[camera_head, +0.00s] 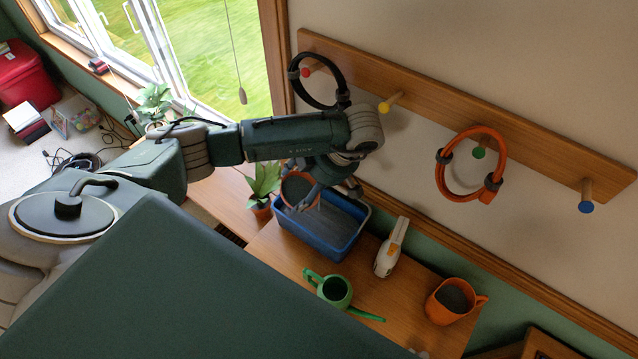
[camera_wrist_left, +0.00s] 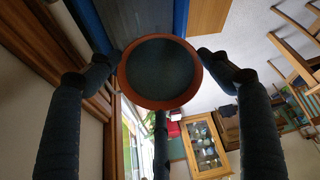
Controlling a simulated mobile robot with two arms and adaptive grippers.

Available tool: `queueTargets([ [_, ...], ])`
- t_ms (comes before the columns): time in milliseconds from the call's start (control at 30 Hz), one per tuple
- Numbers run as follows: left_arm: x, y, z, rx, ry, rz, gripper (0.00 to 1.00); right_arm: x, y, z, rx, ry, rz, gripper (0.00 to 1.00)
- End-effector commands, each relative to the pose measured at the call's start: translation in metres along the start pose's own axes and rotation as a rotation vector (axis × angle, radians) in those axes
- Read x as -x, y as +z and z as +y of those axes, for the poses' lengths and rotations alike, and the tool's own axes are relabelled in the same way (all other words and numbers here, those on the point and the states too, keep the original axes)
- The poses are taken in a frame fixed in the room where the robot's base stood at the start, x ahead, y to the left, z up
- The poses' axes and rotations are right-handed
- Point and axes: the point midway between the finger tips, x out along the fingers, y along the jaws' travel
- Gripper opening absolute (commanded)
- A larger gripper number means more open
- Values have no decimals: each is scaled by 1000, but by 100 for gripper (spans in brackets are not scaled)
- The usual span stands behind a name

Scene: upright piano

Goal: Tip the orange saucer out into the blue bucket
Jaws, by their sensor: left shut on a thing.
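The orange saucer (camera_head: 300,189) is held by my left gripper (camera_head: 322,192) above the left part of the blue bucket (camera_head: 345,250). It appears tilted. In the left wrist view the saucer (camera_wrist_left: 190,90) shows its round orange rim and a dark grey inside, with fingers at both sides and one below. Whether the dark grey is loose contents is hard to tell. The blue bucket (camera_wrist_left: 180,18) shows behind it at the top of that view. The bucket stands on the wooden surface, and its inside looks grey. My right gripper is not in view.
A potted plant (camera_head: 262,183) stands close left of the bucket. A white and orange handheld device (camera_head: 390,250), a green watering can (camera_head: 336,290) and an orange mug (camera_head: 452,302) stand to the right and front. A wooden peg rail (camera_head: 440,115) with rings is on the wall behind.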

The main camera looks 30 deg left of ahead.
Motion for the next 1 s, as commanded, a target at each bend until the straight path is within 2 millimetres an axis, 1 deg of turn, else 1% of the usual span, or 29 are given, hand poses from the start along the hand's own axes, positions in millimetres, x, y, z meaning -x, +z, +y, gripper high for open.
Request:
queueTargets([
  [467,0,0,0,0,-1,-1,52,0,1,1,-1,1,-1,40],
  [700,5,1,0,1,11,70,52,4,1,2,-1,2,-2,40],
  [1000,4,1,0,1,10,69,52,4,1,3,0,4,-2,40],
])
